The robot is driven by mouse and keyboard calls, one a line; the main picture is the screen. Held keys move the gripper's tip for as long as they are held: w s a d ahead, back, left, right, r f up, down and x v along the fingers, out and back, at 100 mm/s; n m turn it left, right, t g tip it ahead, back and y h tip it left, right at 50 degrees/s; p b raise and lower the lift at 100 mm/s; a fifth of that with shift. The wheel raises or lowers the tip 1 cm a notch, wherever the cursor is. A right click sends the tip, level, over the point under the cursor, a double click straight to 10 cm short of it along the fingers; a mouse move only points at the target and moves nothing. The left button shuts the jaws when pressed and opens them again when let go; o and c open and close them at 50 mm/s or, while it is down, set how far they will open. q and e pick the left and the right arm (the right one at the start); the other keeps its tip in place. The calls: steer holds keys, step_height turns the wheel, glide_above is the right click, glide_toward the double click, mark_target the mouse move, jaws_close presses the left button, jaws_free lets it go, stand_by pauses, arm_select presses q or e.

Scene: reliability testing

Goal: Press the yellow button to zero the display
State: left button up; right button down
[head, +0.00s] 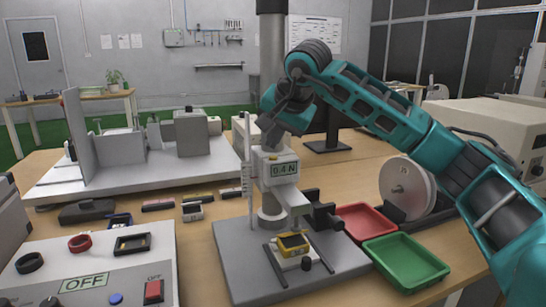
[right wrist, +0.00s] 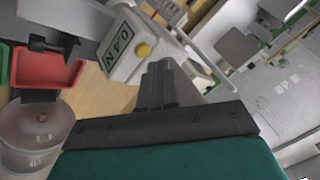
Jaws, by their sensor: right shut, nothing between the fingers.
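The force gauge (head: 280,168) stands on a grey test stand, and its display reads 0.4 N. In the right wrist view the gauge (right wrist: 122,42) shows its display tilted, with the round yellow button (right wrist: 143,50) beside the reading. My right gripper (head: 270,138) is at the top of the gauge, fingers downward. In the right wrist view its shut, empty fingertips (right wrist: 160,66) appear just beside the button; I cannot tell whether they touch it. My left gripper is not in view.
A yellow piece (head: 292,243) sits in the fixture on the stand's base. A red tray (head: 365,222) and a green tray (head: 407,262) lie to the right, near a white reel (head: 407,188). A control box (head: 90,275) reading OFF stands at the front left.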

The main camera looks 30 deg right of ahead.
mark_target(275, 157)
steer(key=shift+f, duration=0.1)
steer(key=shift+f, duration=0.35)
steer(key=shift+f, duration=0.35)
stand_by(0.5)
steer(key=shift+r, duration=0.1)
steer(key=shift+r+p, duration=0.7)
steer(key=shift+p, duration=0.05)
step_height(275, 157, up, 5)
steer(key=p, duration=0.5)
steer(key=shift+r, duration=0.1)
stand_by(0.5)
